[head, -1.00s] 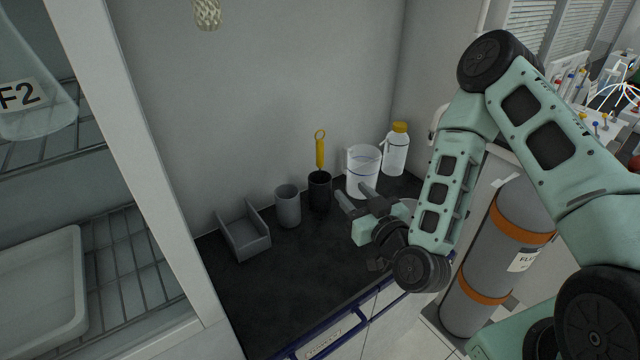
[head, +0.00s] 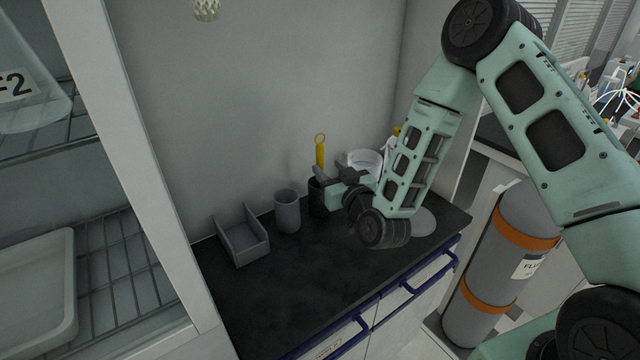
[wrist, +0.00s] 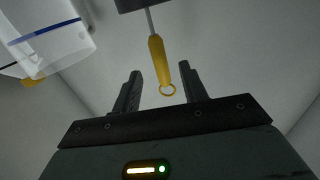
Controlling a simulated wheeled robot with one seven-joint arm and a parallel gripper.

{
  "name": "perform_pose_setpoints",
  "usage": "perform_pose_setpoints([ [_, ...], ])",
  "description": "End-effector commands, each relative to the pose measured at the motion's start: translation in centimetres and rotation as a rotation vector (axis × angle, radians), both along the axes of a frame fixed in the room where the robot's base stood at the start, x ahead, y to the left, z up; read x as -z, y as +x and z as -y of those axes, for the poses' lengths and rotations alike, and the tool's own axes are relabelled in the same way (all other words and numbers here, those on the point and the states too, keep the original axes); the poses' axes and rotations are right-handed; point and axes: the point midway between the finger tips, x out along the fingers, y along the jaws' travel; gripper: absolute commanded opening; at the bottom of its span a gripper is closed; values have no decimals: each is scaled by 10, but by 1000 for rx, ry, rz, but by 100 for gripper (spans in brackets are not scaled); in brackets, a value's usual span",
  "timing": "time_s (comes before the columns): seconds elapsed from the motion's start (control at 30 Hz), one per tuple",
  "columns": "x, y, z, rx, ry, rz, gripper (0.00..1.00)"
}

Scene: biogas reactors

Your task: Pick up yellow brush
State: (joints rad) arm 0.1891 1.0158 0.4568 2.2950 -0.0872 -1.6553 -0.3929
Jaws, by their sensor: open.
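The yellow brush (head: 320,152) stands upright in a black cup (head: 316,198) on the dark counter, with its handle and ring end up. In the wrist view the yellow handle (wrist: 157,62) points toward my gripper, and its ring lies between the fingertips. My gripper (head: 330,173) is open and empty, in front of the black cup and at the lower part of the handle in the head view. In the wrist view the two fingers (wrist: 161,80) stand on either side of the ring, with gaps on both sides. The bristles are hidden in the cup.
A grey cup (head: 287,212) and a grey open bin (head: 242,238) stand left of the black cup. A clear beaker (head: 365,160) is behind my gripper, with a yellow-capped bottle (head: 396,132) partly hidden. The counter front (head: 290,295) is clear.

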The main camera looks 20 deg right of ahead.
Motion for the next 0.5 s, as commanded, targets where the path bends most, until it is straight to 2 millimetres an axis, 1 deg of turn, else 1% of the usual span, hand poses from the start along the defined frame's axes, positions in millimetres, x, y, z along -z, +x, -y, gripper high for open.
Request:
perform_pose_setpoints([
  [0.07,-1,4,-1,0,0,0,43],
  [0.17,-1,16,-3,0,1,1,43],
  [0.3,-2,39,-6,1,1,2,43],
  [0.4,-1,51,-8,1,1,0,43],
  [0.5,0,57,-9,0,0,0,43],
])
